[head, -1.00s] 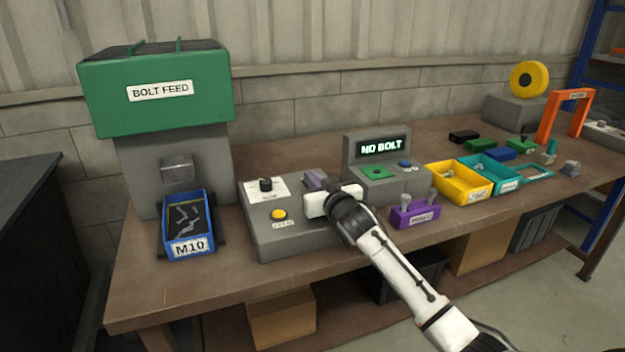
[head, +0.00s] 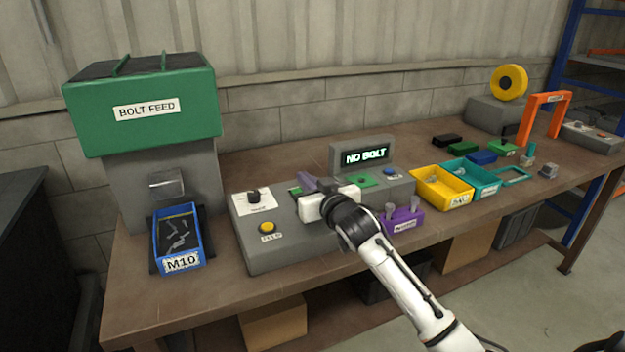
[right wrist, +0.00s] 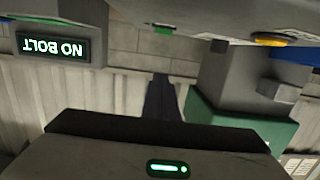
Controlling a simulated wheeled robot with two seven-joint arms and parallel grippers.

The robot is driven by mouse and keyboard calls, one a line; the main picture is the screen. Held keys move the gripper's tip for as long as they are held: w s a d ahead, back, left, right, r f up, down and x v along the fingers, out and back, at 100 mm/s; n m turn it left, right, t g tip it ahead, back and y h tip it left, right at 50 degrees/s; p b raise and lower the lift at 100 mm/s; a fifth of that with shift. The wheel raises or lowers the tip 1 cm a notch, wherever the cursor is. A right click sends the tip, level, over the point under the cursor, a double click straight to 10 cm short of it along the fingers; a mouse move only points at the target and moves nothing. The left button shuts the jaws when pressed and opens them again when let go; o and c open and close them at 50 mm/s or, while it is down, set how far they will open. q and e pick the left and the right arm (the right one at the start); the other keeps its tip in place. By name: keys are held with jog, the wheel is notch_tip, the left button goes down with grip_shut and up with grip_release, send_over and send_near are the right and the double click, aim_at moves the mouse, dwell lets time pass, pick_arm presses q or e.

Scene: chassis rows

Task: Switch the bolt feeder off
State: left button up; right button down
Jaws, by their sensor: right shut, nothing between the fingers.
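The bolt feeder (head: 145,110) is a green hopper marked BOLT FEED on a grey body at the left. The grey control box (head: 300,237) in front of the bench has a black knob (head: 253,195), a yellow button (head: 267,227) and a small green part (head: 296,190). My right gripper (head: 312,184) is shut and empty over the right part of this box, close to the green part. I cannot tell whether it touches. The knob (right wrist: 219,46) and button (right wrist: 272,40) also show in the right wrist view. My left gripper is out of view.
A blue M10 tray (head: 180,265) holds bolts below the feeder. A grey unit's display (head: 366,156) reads NO BOLT. A purple holder (head: 405,220), a yellow bin (head: 442,187) and a teal bin (head: 482,180) stand to the right. An orange arch (head: 545,112) stands farther back.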

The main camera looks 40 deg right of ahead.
jog(key=v, duration=0.3)
jog(key=shift+s+r, duration=0.2)
jog(key=shift+r, duration=0.2)
jog(key=shift+s+a+r, duration=0.1)
jog(key=shift+s+r, duration=0.05)
jog(key=shift+s, duration=0.15)
